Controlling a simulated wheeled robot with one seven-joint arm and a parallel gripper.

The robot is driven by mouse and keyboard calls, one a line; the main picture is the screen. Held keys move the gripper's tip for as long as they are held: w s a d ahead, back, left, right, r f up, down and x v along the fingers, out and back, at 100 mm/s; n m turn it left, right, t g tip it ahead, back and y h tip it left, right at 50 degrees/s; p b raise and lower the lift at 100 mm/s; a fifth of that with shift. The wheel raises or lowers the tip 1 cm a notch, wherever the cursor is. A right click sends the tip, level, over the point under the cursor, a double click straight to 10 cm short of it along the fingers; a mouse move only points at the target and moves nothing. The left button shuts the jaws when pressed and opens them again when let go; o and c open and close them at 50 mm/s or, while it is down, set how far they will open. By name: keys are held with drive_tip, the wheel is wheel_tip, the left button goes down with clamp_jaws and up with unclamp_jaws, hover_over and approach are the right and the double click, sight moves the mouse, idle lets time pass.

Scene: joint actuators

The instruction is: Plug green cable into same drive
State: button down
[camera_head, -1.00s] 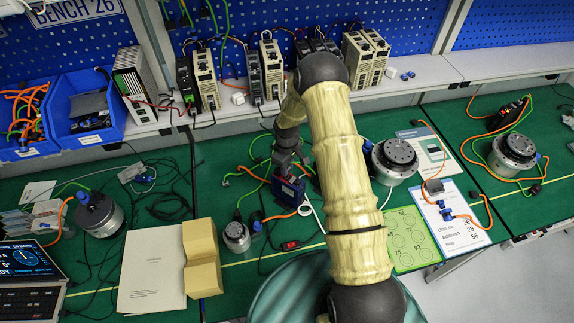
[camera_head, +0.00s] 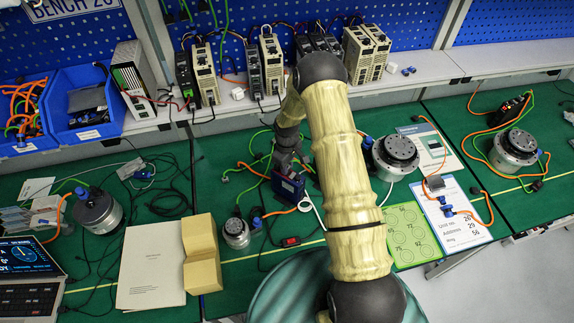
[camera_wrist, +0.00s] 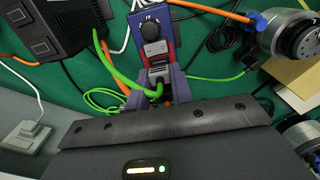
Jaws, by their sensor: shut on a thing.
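The blue-and-red drive unit (camera_head: 289,187) lies on the green mat below my gripper (camera_head: 284,160). In the wrist view the drive (camera_wrist: 143,16) stands just beyond the fingertips, with a grey and black connector face toward me. My gripper (camera_wrist: 157,84) is shut on the grey plug of the green cable (camera_wrist: 122,76). The plug is in line with the drive's front and very close to it; I cannot tell whether it is seated. The green cable bends off to the left from the plug. My arm hides part of this area in the head view.
A small motor (camera_head: 236,231) with a blue-ended orange cable stands left of the drive. A larger motor (camera_head: 395,152) stands to the right. A black box (camera_wrist: 40,28) is close at upper left in the wrist view. Loose cables cover the mat. Several drives line the back shelf.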

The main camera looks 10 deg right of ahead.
drive_tip(key=shift+f+b, duration=0.55)
drive_tip(key=shift+b, duration=0.05)
idle(0.8)
drive_tip(key=c, duration=1.1)
unclamp_jaws()
drive_tip(key=shift+c, duration=0.2)
drive_tip(key=shift+r, duration=0.15)
drive_tip(key=shift+r+p, duration=1.85)
drive_tip(key=shift+r, duration=1.55)
drive_tip(key=shift+r, duration=0.1)
